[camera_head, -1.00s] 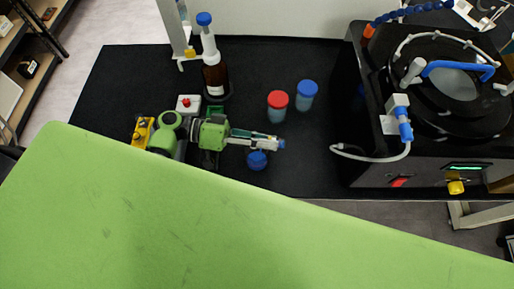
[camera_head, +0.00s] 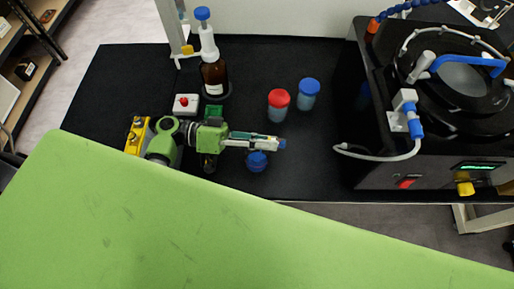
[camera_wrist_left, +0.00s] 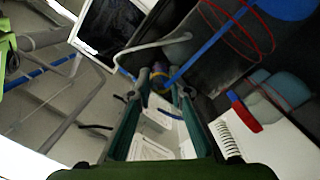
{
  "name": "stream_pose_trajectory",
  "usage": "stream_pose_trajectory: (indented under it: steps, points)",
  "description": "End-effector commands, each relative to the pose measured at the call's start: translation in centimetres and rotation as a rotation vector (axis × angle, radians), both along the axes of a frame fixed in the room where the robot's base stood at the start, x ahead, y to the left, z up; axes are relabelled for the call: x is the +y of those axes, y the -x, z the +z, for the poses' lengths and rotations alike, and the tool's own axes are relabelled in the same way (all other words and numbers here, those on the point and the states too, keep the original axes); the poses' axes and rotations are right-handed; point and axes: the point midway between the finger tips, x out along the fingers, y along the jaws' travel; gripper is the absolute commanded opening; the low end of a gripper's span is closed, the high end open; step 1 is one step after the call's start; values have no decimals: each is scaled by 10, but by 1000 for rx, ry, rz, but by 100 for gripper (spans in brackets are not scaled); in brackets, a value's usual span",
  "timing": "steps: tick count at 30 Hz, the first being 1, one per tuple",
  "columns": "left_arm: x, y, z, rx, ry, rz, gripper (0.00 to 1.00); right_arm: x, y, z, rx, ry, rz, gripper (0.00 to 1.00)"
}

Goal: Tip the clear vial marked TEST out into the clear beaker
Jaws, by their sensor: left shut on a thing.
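My left gripper (camera_head: 268,141) reaches over the black bench from the left. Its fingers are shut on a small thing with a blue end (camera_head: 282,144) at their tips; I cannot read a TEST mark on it. The fingers also show in the left wrist view (camera_wrist_left: 160,92), where the held thing is hard to make out. Just below the fingers in the head view is a blue-capped container (camera_head: 257,161). A red-capped container (camera_head: 278,106) and another blue-capped container (camera_head: 308,94) stand behind and to the right. I cannot pick out the clear beaker. My right gripper is not in view.
The freeze dryer (camera_head: 440,178) fills the right end of the bench (camera_head: 310,182), with a pale hose at its left side. A brown bottle (camera_head: 214,78) with a blue-topped dispenser and a white box with a red button (camera_head: 185,104) stand behind my arm.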

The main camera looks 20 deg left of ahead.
Motion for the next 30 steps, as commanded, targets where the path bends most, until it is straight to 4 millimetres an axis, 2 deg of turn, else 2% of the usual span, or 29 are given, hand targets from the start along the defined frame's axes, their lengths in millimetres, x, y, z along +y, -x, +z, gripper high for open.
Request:
stream_pose_trajectory:
  steps: [30]
  points:
    - [1, 0, 22, -21, 111, 0, 3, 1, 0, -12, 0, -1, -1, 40]
